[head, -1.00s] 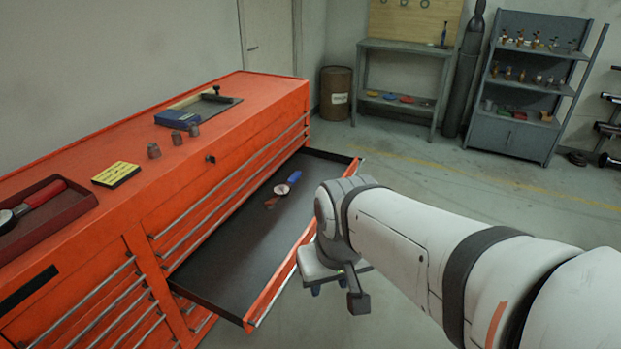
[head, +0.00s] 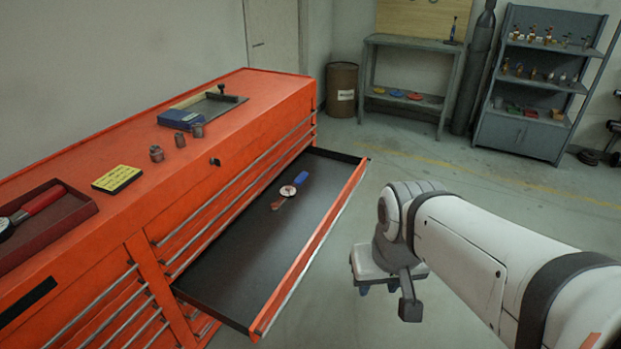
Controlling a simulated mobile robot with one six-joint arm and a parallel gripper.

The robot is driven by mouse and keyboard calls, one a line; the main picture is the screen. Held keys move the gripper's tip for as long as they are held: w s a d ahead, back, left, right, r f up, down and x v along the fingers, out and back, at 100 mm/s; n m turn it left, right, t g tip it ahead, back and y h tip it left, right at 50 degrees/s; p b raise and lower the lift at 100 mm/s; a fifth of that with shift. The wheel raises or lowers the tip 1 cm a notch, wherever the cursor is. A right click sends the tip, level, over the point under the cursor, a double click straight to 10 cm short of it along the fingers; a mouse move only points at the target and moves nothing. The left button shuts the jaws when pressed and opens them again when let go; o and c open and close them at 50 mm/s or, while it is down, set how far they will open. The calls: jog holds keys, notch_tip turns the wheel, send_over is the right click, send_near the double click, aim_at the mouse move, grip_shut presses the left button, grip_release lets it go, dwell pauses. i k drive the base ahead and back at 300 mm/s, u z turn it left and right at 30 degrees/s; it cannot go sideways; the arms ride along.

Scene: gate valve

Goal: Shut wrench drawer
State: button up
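The wrench drawer (head: 232,292) of the red tool chest (head: 255,95) is pulled far out, its black floor showing. A tool with a blue end, a round pale part and a reddish end (head: 288,191) lies in its far half. The drawer's red front (head: 310,250) faces right, with a bar handle along it. My gripper (head: 378,289) is out to the right of the drawer front, apart from it, pointing down.
On the chest top are a red tray (head: 45,225), a yellow block (head: 117,178), small metal parts (head: 157,154) and a blue-grey vise-like item (head: 182,118). Bare floor lies right of the drawer. A barrel (head: 341,90), bench (head: 410,42) and shelf (head: 520,135) stand at the back.

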aim_at(241, 281)
jog(key=u, duration=0.05)
jog(key=i, duration=0.95)
jog(key=u, duration=0.8)
jog(key=k, duration=0.6)
jog(key=u, duration=0.3)
jog(key=i, duration=0.5)
jog(key=u, duration=0.05)
